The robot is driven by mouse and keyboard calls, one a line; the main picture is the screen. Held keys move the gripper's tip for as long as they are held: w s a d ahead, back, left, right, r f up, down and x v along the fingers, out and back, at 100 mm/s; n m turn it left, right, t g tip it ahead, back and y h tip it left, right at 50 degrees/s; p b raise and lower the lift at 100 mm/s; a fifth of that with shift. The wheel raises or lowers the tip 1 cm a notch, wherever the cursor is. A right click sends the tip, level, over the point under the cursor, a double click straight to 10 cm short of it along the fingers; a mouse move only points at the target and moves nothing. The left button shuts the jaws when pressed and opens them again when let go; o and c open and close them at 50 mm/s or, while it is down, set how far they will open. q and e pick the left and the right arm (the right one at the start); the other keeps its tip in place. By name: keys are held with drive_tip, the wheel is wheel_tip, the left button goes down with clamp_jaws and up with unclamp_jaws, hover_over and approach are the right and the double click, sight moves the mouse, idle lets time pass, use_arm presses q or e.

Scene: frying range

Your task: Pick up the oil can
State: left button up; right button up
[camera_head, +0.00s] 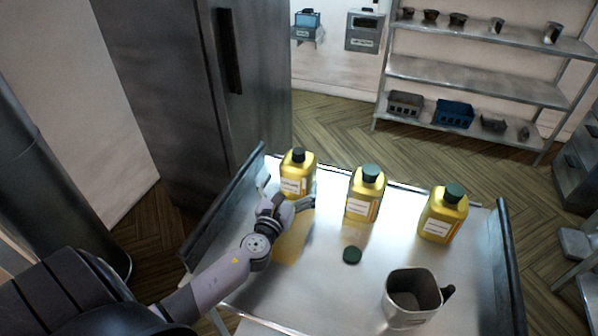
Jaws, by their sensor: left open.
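Three yellow oil cans with dark caps and white labels stand upright on a steel cart. The left oil can (298,176) is at the back left, the middle oil can (365,197) is to its right, and the right oil can (443,215) is near the right side. My left gripper (288,200) is open at the front of the left oil can, its fingers close to the can's lower part. I cannot tell whether they touch it. My right gripper is not in view.
The cart (320,265) has raised dark side rails. A loose dark green cap (352,255) lies on it, and a metal jug (409,298) with a black handle stands at the front right. A tall steel cabinet (190,90) and a shelf rack (480,78) stand behind.

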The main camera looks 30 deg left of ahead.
use_arm(q)
drive_tip(key=shift+w+a, duration=0.1)
drive_tip(key=shift+w, duration=0.45)
drive_tip(key=x, duration=0.5)
drive_tip(key=shift+w+f+p, duration=0.1)
drive_tip(key=shift+p, duration=0.25)
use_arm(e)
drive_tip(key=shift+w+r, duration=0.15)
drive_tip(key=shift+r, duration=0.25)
use_arm(q)
drive_tip(key=shift+c, duration=0.7)
drive_tip(key=c, duration=1.5)
drive_tip(key=shift+c, duration=0.4)
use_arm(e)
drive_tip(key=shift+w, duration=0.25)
use_arm(q)
drive_tip(key=shift+r, duration=0.2)
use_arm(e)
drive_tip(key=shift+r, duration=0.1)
